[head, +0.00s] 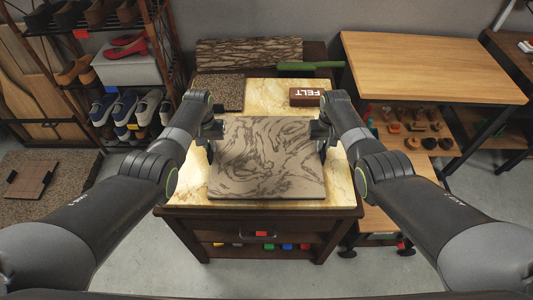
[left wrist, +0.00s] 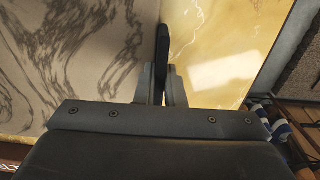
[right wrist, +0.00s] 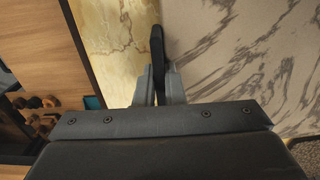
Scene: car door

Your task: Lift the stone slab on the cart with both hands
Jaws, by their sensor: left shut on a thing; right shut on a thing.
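The stone slab (head: 268,160) is a grey square plate with dark marbled veins, over the front of the cart (head: 345,185) with its cream marbled top. My left gripper (head: 211,148) is shut on the slab's left edge, and my right gripper (head: 321,147) is shut on its right edge. In the left wrist view the slab (left wrist: 75,50) lies left of the dark finger. In the right wrist view the slab (right wrist: 240,50) lies right of it. The slab looks about level. I cannot tell whether it touches the cart top.
A brown block marked FELT (head: 306,96), a green-handled tool (head: 310,66) and a patterned plank (head: 248,52) are at the cart's back. A wooden table (head: 430,68) stands right, a shoe rack (head: 120,75) left. Open floor (head: 250,278) is in front.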

